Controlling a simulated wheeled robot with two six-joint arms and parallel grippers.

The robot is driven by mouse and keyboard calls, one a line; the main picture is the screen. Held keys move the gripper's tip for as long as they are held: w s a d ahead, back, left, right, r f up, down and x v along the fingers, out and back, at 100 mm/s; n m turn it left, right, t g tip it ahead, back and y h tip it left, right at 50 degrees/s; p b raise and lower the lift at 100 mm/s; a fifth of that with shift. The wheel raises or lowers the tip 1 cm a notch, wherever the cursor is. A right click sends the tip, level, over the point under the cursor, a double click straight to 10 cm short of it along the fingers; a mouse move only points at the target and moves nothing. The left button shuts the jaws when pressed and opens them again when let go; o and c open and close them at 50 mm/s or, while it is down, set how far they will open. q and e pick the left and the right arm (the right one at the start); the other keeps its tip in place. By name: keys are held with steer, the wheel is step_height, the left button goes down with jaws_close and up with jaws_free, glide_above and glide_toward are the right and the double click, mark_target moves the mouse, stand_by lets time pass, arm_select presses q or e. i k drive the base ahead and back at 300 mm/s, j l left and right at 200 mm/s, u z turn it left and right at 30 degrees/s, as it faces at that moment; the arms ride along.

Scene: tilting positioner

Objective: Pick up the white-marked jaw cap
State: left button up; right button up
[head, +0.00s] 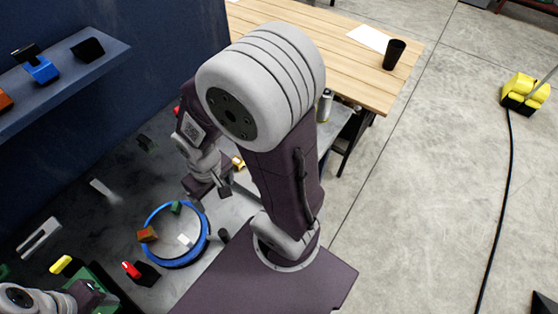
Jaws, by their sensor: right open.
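A round disc with a blue rim (149,218) sits on the dark worktop at lower left. A small white piece (185,240) lies on it and may be the white-marked jaw cap; it is too small to be sure. A green block (176,206) and an orange-brown block (147,234) are also on the disc. My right gripper (209,197) is open above the disc's upper right edge, apart from the white piece, with nothing seen between its fingers. My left gripper (90,294) is at the bottom left, partly cut off, and its fingers are unclear.
A blue shelf (100,62) with several blocks is on the wall at upper left. A wooden table (345,62) with a black cup (394,54) stands behind. Open floor is at right.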

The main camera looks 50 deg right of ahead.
mark_target(238, 163)
steer(key=z, duration=1.4)
steer(key=k+u, duration=0.1)
steer(key=u, duration=0.4)
steer(key=k+u, duration=0.1)
steer(key=u, duration=0.4)
steer(key=z, duration=1)
steer(key=i+l+u, duration=0.15)
steer(key=l+u, duration=0.25)
steer(key=i+l+u, duration=0.15)
steer(key=u, duration=0.25)
steer(key=l+u, duration=1.25)
steer(key=i+j, duration=0.05)
